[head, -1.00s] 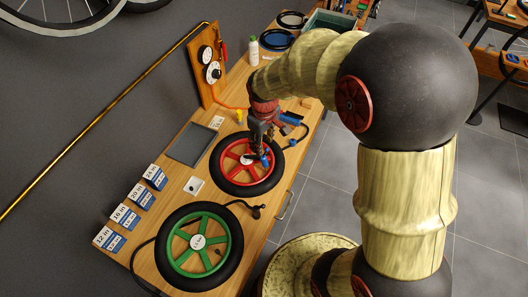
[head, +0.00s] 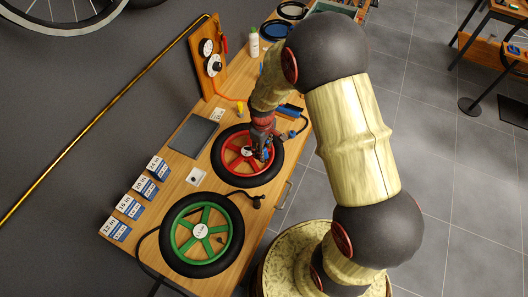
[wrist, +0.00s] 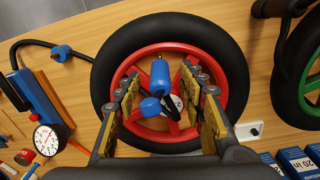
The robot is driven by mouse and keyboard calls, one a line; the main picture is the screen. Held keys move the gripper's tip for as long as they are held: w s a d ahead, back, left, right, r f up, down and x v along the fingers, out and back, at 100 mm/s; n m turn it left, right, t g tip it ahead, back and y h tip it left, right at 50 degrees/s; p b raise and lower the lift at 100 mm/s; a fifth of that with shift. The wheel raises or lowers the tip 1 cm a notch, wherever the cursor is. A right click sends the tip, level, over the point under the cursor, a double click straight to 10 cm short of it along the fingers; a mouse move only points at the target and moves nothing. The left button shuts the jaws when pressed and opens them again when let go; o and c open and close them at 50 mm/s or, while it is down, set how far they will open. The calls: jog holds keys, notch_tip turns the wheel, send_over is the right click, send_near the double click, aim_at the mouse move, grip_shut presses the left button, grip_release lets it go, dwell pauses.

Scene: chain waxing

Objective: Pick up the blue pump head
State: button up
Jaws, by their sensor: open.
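A blue pump head (wrist: 160,76) shows in the wrist view over the spokes of the red wheel (wrist: 150,52), between my fingers. A second rounded blue piece (wrist: 150,107) lies just below it, nearer to me; whether they are joined is unclear. My gripper (wrist: 164,88) is open, one finger on each side of the blue pieces, with no clear contact. In the head view my gripper (head: 262,153) points down over the red wheel (head: 229,152) and mostly hides the blue pieces.
A blue pump with a gauge (wrist: 46,138) has a black hose carrying another blue fitting (wrist: 62,52) beside the tyre. A green wheel (head: 202,238) lies nearby. Boxes with size labels (head: 135,208) line the bench's left edge. A grey pad (head: 193,135) lies behind the red wheel.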

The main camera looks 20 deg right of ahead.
jog(key=shift+f, duration=0.2)
jog(key=shift+c, duration=1.1)
jog(key=c, duration=0.7)
grip_shut()
